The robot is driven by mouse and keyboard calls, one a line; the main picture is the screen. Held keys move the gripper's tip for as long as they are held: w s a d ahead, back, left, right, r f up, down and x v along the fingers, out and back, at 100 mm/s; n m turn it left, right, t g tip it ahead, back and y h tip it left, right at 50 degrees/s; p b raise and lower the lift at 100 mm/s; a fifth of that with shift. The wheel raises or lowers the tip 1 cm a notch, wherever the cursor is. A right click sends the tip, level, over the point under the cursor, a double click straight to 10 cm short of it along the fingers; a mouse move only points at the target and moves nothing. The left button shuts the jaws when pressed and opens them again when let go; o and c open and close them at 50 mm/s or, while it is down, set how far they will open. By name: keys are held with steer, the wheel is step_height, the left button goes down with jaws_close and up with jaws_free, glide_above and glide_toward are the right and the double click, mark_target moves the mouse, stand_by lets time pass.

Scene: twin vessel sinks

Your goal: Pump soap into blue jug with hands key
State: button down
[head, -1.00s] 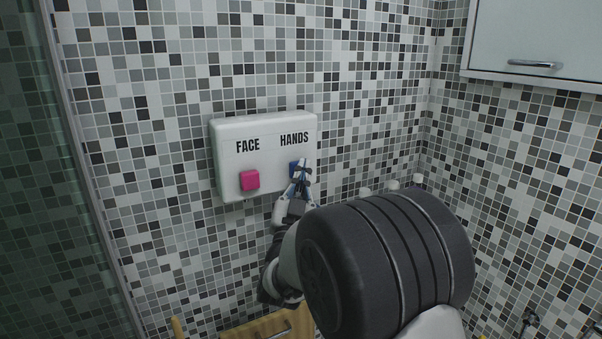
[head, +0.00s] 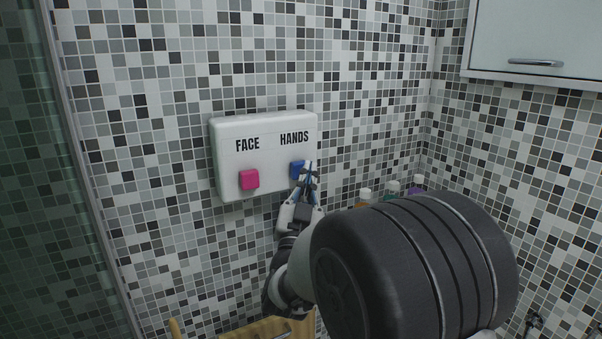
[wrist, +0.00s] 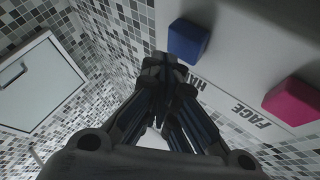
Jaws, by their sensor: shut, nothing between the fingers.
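A white wall dispenser (head: 226,160) carries the words FACE and HANDS. The blue key (head: 297,168) sits under HANDS and the pink key (head: 249,180) under FACE. My gripper (head: 309,169) is shut and empty, its tips at the right edge of the blue key in the head view. In the wrist view the shut fingertips (wrist: 166,64) lie just below the blue key (wrist: 188,41), seemingly apart from it. The pink key (wrist: 293,101) is farther right there. The blue jug is not in view; my arm hides much of the area below the dispenser.
Several bottles, one with a white cap (head: 365,193), stand behind my arm on the right. A white cabinet (head: 535,40) hangs at upper right. A glass panel (head: 45,180) is at left. A wooden piece (head: 262,329) shows at bottom. The wall before the dispenser is clear.

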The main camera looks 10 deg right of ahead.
steer(key=s, duration=0.1)
steer(key=s+d+b, duration=0.1)
steer(key=s, duration=0.2)
steer(key=shift+s+d+b, duration=0.3)
steer(key=shift+s, duration=0.1)
stand_by(1.7)
